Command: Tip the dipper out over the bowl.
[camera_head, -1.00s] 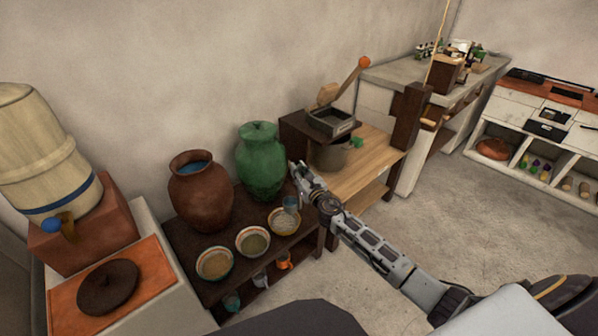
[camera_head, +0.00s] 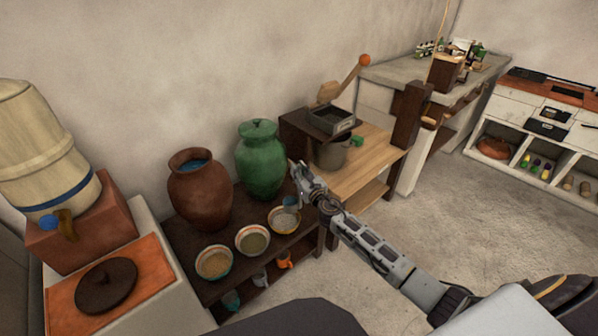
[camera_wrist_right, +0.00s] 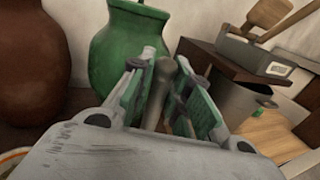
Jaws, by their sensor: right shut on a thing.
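My right gripper (camera_head: 298,170) is shut on the grey handle of the dipper (camera_wrist_right: 158,88), which runs between the green finger pads in the wrist view. In the head view the dipper's small bluish cup (camera_head: 290,201) hangs below the gripper, over the back part of the rightmost bowl (camera_head: 284,228). Its exact tilt and contents are too small to tell. Two more bowls stand to the left, a middle one (camera_head: 252,252) and a left one (camera_head: 214,275), each with pale contents. My left gripper is not in view.
A brown jar (camera_head: 200,205) with a blue inside and a lidded green jar (camera_head: 261,165) stand behind the bowls on a dark bench. A pot (camera_head: 331,154) and a box mill (camera_head: 331,120) are to the right. Cups sit on the lower shelf.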

